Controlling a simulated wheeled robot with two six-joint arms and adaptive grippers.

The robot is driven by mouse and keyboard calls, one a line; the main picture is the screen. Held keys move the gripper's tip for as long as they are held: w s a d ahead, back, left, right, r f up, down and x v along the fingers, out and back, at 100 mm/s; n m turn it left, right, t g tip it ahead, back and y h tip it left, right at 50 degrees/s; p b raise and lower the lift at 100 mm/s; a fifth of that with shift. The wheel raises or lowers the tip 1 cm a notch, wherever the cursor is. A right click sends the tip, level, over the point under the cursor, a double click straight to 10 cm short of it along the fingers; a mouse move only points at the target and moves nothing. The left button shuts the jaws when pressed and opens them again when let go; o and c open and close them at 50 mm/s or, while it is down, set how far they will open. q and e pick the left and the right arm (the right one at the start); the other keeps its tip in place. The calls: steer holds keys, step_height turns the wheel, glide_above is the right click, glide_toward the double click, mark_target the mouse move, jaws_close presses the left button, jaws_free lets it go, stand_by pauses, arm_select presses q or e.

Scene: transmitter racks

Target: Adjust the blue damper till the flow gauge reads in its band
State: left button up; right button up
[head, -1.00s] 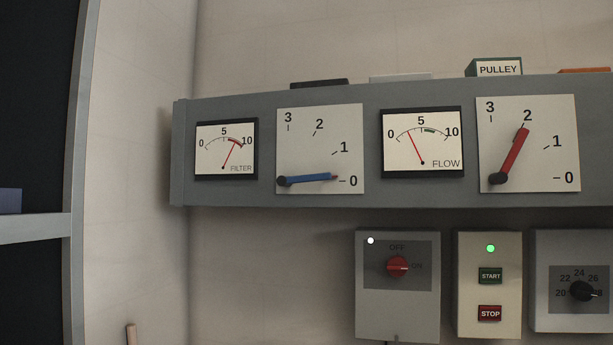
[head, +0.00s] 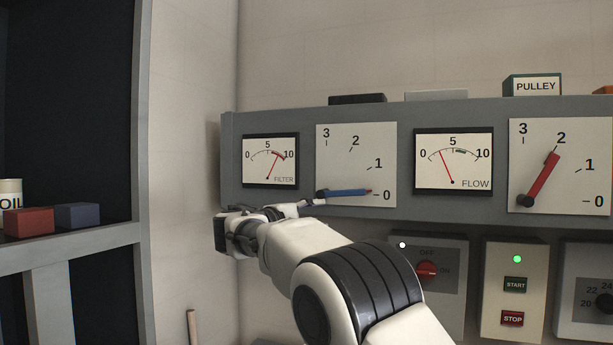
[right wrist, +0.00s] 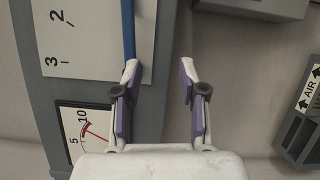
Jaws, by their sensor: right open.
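The blue damper lever (head: 348,192) lies almost level on its white scale plate, its tip near 0. The FLOW gauge (head: 453,172) has its red needle between 0 and 5, left of the green band just past 5. My right gripper (head: 308,206) is open near the lever's pivot end at the panel's lower edge. In the right wrist view, my right gripper (right wrist: 160,74) has one fingertip overlapping the lower end of the blue lever (right wrist: 128,30); the other is over bare wall. Contact cannot be told. My left gripper is out of view.
The FILTER gauge (head: 268,175) is left of the blue lever, its needle at the red band. A red lever (head: 540,178) points near 2. Switch boxes, including one with a START button (head: 515,285), hang below the panel. A shelf (head: 80,240) stands at left.

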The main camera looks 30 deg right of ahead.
mark_target(341, 194)
step_height(341, 194, up, 5)
steer(key=s, duration=0.2)
steer(key=p+x, duration=0.1)
steer(key=x, duration=0.1)
steer(key=p+x, duration=0.1)
steer(key=x, duration=0.2)
steer(key=p+x, duration=0.1)
steer(key=x, duration=0.2)
steer(key=shift+w+f+p, duration=0.25)
steer(key=shift+f+p, duration=0.05)
steer(key=shift+p, duration=0.05)
steer(key=shift+s+d+m, duration=0.1)
steer(key=shift+d+m, duration=0.2)
steer(key=shift+f, duration=0.15)
steer(key=shift+c, duration=1)
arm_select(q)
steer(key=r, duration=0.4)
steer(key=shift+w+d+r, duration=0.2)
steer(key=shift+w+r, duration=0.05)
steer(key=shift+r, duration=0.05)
arm_select(e)
steer(key=shift+w, duration=0.25)
jaws_close()
